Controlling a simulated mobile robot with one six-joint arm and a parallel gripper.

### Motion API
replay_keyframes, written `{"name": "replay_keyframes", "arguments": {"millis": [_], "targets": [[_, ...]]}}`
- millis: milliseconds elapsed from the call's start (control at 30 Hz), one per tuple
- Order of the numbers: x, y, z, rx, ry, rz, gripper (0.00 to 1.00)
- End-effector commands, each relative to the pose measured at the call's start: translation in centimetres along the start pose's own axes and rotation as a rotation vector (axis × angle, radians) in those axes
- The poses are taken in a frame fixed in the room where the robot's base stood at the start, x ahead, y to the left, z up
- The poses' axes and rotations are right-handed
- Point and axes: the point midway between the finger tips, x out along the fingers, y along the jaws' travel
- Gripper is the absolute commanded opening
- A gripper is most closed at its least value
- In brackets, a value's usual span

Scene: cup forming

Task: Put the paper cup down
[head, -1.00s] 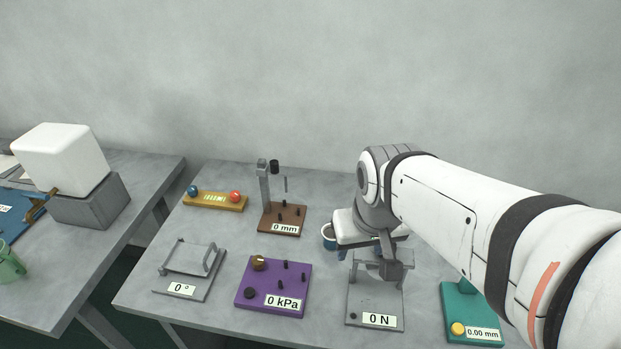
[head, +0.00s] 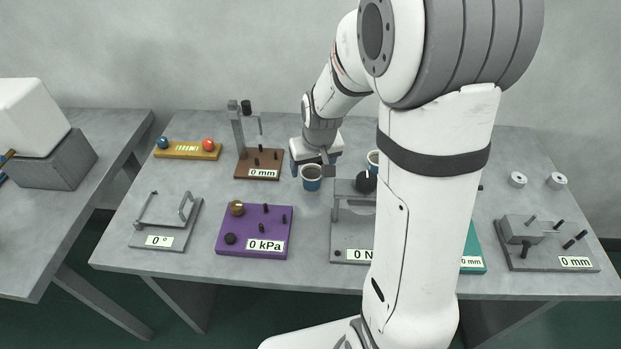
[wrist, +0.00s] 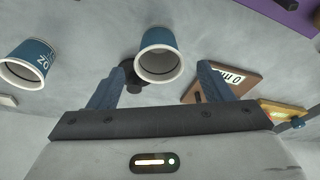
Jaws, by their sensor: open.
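A blue paper cup (head: 311,184) with a white rim stands upright on the grey table, just in front of my gripper (head: 314,166) in the head view. In the wrist view, this cup (wrist: 158,42) lies between the lines of my two spread fingers (wrist: 158,84), near their tips, with a gap on each side. My gripper is open, and its fingers do not touch the cup there. A second blue cup (head: 373,157) stands to the right, partly hidden by my arm. It also shows at the left of the wrist view (wrist: 32,62).
A brown "0 mm" stand (head: 260,170) is left of the cup. A purple "0 kPa" box (head: 254,242) and a grey "0 N" fixture (head: 345,235) are in front. A yellow block with blue and red balls (head: 187,151) sits at the back left.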

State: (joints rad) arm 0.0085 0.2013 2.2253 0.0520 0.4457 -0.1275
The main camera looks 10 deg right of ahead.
Motion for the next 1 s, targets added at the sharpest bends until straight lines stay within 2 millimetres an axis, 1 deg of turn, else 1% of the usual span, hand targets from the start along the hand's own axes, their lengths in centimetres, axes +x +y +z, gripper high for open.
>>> {"name": "replay_keyframes", "arguments": {"millis": [33, 167, 400, 533, 733, 767, 1000], "targets": [[0.6, 0.0, 0.1, 0.000, -0.002, 0.000, 0.73], [1.9, 0.0, 0.1, -0.001, -0.002, 0.000, 0.73], [5.2, 0.1, 0.2, 0.000, -0.003, 0.000, 0.73], [6.0, 0.0, 0.2, 0.000, -0.001, 0.000, 0.73], [6.0, 0.0, 0.1, -0.001, 0.000, 0.000, 0.73], [6.0, 0.0, 0.1, -0.001, 0.000, 0.000, 0.72], [6.0, 0.0, 0.1, -0.002, 0.000, 0.000, 0.53]]}}
